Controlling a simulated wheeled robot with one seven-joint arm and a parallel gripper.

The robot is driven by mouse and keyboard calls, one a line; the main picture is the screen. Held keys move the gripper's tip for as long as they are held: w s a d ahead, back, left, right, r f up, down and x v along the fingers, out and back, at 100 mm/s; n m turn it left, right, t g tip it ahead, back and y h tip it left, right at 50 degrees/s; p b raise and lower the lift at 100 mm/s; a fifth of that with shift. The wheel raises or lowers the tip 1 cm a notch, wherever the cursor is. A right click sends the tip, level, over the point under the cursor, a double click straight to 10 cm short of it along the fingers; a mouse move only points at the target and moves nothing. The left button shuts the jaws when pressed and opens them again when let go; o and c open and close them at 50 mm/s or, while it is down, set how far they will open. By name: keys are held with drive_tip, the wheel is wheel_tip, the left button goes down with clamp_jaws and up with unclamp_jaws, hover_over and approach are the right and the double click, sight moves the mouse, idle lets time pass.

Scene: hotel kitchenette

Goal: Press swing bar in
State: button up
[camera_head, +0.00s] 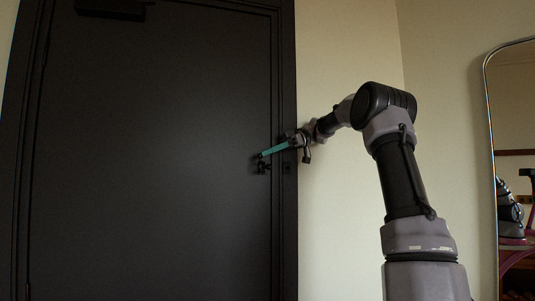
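The swing bar appears to be the thin teal bar (275,149) at the right side of the dark door. It slants from the door frame down to the left, and its left end lies by a small black fitting (262,165) on the door. My gripper (302,144) is at the bar's right end, in front of the door frame. One dark finger hangs below it. The fingers are too small and dark to tell whether they touch or grip the bar, or how far apart they are.
The dark door (150,160) looks closed in its frame (288,235). A black box (112,8) is at the door's top. A cream wall (340,50) is behind my arm. A tall framed mirror (515,110) stands at the right and reflects part of the room.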

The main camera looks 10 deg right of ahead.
drive_tip(key=shift+d, duration=0.1)
drive_tip(key=v, duration=1)
drive_tip(key=shift+d, duration=0.35)
drive_tip(key=shift+w+r, duration=0.1)
